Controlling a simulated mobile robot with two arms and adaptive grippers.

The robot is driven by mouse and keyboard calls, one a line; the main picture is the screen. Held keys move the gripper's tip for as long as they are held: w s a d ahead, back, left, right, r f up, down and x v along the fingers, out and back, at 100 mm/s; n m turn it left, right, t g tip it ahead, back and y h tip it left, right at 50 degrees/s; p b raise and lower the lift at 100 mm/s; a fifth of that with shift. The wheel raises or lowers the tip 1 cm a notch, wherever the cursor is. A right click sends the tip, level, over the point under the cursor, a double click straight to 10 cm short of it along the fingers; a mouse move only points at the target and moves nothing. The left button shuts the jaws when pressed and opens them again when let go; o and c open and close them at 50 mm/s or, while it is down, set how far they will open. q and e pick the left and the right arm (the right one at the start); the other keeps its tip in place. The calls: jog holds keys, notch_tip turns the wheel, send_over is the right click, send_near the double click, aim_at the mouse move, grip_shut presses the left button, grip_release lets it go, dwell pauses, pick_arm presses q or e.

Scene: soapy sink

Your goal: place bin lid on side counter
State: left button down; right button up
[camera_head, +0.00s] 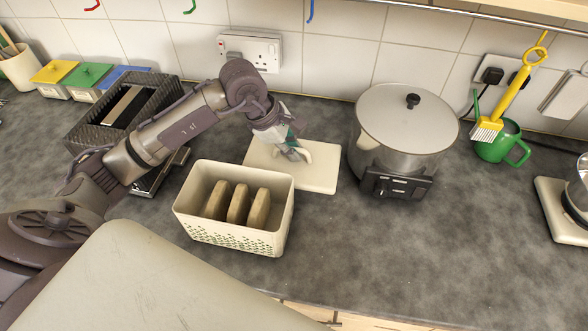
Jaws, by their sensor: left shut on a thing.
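The bin lid (318,174) is a flat cream panel with a raised handle. It is behind and right of the cream bin (233,236), at the grey counter; I cannot tell whether it rests on the counter or hangs just above it. My left gripper (295,152) reaches over from the left, pointing down, and is shut on the lid's handle. The fingers partly hide the handle. The bin is open on top, with holes in its front wall and 3 brown slabs (238,203) standing inside. My right gripper is not in view.
A large lidded pot (405,122) stands close to the right of the lid. A dark woven tray (117,105) and small coloured-lid boxes (88,77) are at the left. A green mug (497,145) is at the right. The front right counter (430,250) is clear.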

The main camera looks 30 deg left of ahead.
aim_at(293, 165)
pick_arm(q)
jog(key=shift+f, duration=0.25)
notch_tip(293, 165, down, 5)
jog(key=b, duration=0.2)
jog(key=shift+r+b, duration=0.1)
jog(key=shift+b, duration=0.25)
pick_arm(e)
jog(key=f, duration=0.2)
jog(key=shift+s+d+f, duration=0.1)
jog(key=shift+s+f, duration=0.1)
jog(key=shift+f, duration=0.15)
pick_arm(q)
jog(key=shift+f, duration=0.2)
jog(key=c, duration=1.2)
grip_release()
jog(key=shift+r, duration=0.1)
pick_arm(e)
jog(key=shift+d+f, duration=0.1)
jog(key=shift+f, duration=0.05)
